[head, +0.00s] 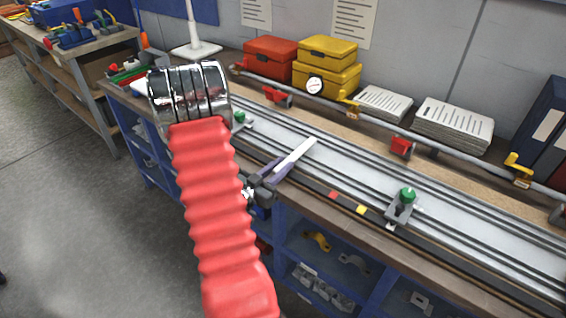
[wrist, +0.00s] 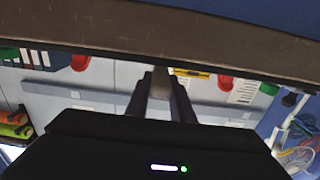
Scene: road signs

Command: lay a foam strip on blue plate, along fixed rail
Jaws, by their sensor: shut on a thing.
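My gripper (head: 279,170) is shut on a short white foam strip (head: 300,151), which sticks out beyond the fingertips. The strip also shows pale between the fingers in the wrist view (wrist: 158,82). In the head view the strip points up and right, across the line of the rails. It overlaps the near edge of a long pale grey plate (head: 345,172); I cannot tell its height above it. No plainly blue plate shows. Long parallel rails (head: 450,198) run along the plate; I cannot tell which is the fixed one.
Green-knobbed clamps (head: 402,208) stand on the rails. Behind run a metal bar with a red block (head: 401,147), paper stacks (head: 453,124), a yellow box (head: 327,66) and a red box (head: 270,58). Blue shelving (head: 330,260) is below. Grey floor (head: 75,215) is clear at left.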

